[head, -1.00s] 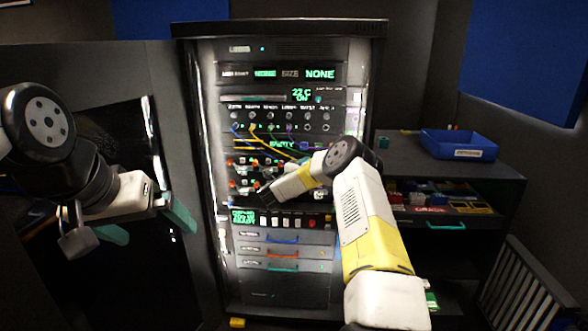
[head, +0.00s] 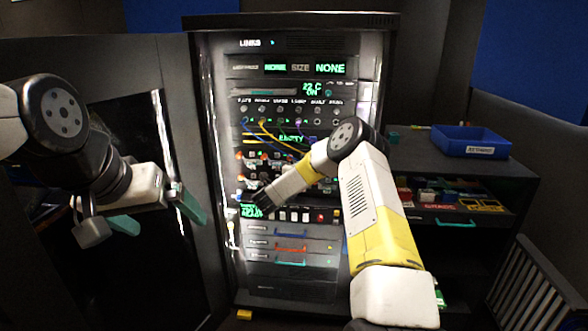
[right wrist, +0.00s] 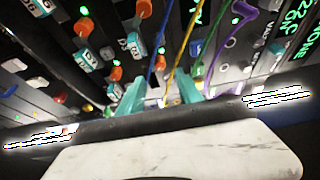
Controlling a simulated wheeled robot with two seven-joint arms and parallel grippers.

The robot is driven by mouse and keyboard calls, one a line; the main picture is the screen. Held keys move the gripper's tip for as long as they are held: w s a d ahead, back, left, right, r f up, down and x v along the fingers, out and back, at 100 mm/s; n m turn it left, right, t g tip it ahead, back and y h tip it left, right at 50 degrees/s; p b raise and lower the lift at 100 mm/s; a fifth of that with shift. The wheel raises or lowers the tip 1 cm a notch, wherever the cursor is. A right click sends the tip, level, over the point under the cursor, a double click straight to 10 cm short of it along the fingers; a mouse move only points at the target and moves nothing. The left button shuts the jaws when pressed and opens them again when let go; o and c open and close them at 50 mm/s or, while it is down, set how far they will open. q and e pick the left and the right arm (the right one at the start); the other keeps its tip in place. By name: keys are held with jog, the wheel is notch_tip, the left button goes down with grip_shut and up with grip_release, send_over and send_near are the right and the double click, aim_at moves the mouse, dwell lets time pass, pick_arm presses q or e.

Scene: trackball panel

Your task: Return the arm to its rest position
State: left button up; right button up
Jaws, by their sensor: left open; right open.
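My left gripper (head: 155,212) is open and empty, with its teal fingers apart in front of the dark panel left of the rack. My right arm (head: 378,215), white and yellow, reaches from the lower right across the rack front. Its gripper is mostly hidden in the head view, near the lower switch rows. In the right wrist view the right gripper (right wrist: 160,92) is open, its two teal fingers apart with nothing clearly held between them. The equipment rack (head: 338,240) stands upright ahead. Blue, yellow and purple cables cross its panel close to the right fingers.
Orange and teal switches (right wrist: 130,45) sit close ahead of the right fingers. A shelf unit (head: 480,237) at right carries a blue bin (head: 470,142) and several small items below it. A slatted rack (head: 530,285) stands at lower right. A yellow block (head: 244,314) lies at the rack's foot.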

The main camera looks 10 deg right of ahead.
jog(key=a+r+n+t+y, duration=0.2)
jog(key=a+r+n+y, duration=0.2)
jog(key=r, duration=0.3)
jog(key=a+r+n+t+y, duration=0.1)
jog(key=a+r+n+y, duration=0.35)
jog(key=r, duration=0.35)
jog(key=s+a+r+n+g+y, duration=0.1)
jog(key=s+a+r+n+y, duration=0.35)
jog(key=s+r+n, duration=0.25)
jog(key=s+d+r+n+g+y, duration=0.15)
jog(key=s+n+g, duration=0.45)
jog(key=s, duration=1.2)
jog(key=s+d+f+n+g, duration=0.2)
jog(key=s+d+f, duration=0.1)
jog(key=s, duration=0.9)
jog(key=s+d+f+n+g, duration=0.1)
jog(key=s+d+f+n, duration=0.1)
jog(key=s, duration=1)
jog(key=shift+s+d+f+n+g+h, duration=0.25)
jog(key=shift+d+f+n+g+h, duration=0.15)
jog(key=shift+f+n+h, duration=0.05)
